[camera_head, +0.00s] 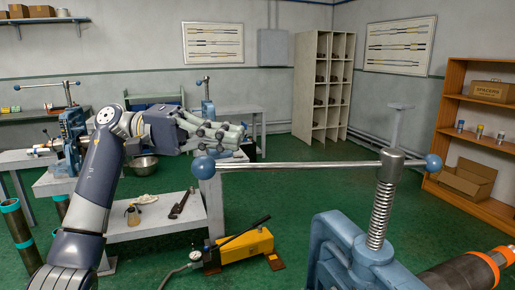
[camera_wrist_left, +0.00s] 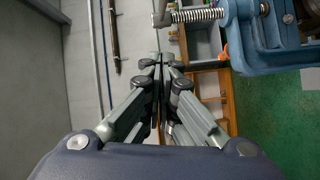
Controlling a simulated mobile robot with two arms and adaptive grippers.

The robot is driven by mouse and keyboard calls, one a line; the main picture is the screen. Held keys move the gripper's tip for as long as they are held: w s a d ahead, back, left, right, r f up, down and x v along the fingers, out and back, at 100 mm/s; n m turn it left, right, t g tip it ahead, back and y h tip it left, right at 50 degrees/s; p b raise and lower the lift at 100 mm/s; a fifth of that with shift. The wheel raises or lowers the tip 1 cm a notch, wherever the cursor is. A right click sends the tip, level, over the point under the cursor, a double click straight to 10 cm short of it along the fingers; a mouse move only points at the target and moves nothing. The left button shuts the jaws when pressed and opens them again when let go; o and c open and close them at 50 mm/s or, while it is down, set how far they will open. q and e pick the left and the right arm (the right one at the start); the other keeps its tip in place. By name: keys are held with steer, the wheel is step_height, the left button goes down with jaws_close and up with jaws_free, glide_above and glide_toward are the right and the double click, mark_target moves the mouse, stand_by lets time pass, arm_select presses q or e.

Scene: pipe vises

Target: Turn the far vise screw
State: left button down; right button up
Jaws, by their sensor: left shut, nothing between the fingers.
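A blue pipe vise (camera_head: 345,245) is close at lower right in the head view. Its threaded screw (camera_head: 378,215) stands upright, and a long handle bar (camera_head: 300,165) with blue ball ends crosses its top. Another blue vise (camera_head: 72,135) stands farther off at left, with its own screw and bar. A third upright screw and bar (camera_head: 206,88) show at the back. My left gripper (camera_head: 240,133) is shut and empty, pointing right above and behind the near bar's left end. In the left wrist view, its fingertips (camera_wrist_left: 161,63) meet below and left of a vise screw (camera_wrist_left: 197,15) and blue vise body (camera_wrist_left: 255,40).
A dark pipe with orange rings (camera_head: 487,262) extends from the near vise. A yellow pump (camera_head: 245,247) lies on the green floor. A low table (camera_head: 150,228) with a wrench stands below my left arm. A wooden shelf (camera_head: 452,100) is at right. Open floor lies ahead.

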arm_select(q)
steer(key=s+d+f+p, duration=0.1)
steer(key=s+d+p, duration=0.1)
steer(key=s+d, duration=0.2)
steer(key=shift+s+d, duration=0.35)
steer(key=shift+d, duration=0.6)
